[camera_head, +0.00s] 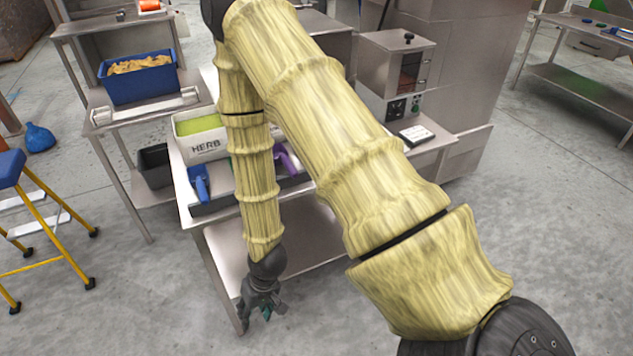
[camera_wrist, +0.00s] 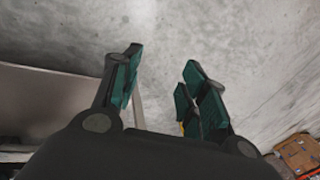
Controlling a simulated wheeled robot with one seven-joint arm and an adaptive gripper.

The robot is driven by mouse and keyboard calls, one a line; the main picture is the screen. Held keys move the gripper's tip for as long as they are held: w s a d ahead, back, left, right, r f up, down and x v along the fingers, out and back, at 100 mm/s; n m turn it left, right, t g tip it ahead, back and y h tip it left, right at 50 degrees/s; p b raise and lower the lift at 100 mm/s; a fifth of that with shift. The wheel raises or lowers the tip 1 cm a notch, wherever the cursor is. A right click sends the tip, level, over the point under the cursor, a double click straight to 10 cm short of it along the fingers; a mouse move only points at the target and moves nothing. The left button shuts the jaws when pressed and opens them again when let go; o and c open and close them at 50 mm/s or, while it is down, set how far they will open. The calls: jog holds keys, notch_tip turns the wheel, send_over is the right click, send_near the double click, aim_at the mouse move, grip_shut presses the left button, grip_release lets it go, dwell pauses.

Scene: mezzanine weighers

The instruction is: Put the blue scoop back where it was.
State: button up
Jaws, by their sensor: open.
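A blue scoop (camera_head: 199,183) lies at the left front of the metal bench, in front of a white bin marked HERB (camera_head: 207,146). A purple scoop (camera_head: 287,160) lies to its right, and a bit of green shows between them, mostly hidden by my arm. My gripper (camera_head: 262,308) hangs beyond the bench's front edge, lower than the bench top and apart from the scoops. In the wrist view my gripper (camera_wrist: 160,90) is open, with nothing between its green-padded fingers.
The metal bench (camera_head: 225,225) has a lower shelf. A blue tub (camera_head: 140,84) of yellowish pieces stands on another bench behind. A boxy machine (camera_head: 395,75) and a white keypad (camera_head: 416,135) are at the right. A yellow stepladder (camera_head: 45,225) stands left. Floor is clear in front.

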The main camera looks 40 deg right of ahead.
jog(key=s+d+f+h, duration=0.1)
jog(key=s+f, duration=0.3)
jog(key=s, duration=0.5)
jog(key=s+d+f+n+g+h, duration=0.1)
jog(key=s+d+f, duration=0.3)
jog(key=s, duration=0.5)
jog(key=shift+d+n+h, duration=0.2)
jog(key=shift+n+h, duration=0.1)
jog(key=shift+h, duration=0.2)
jog(key=shift+s, duration=0.15)
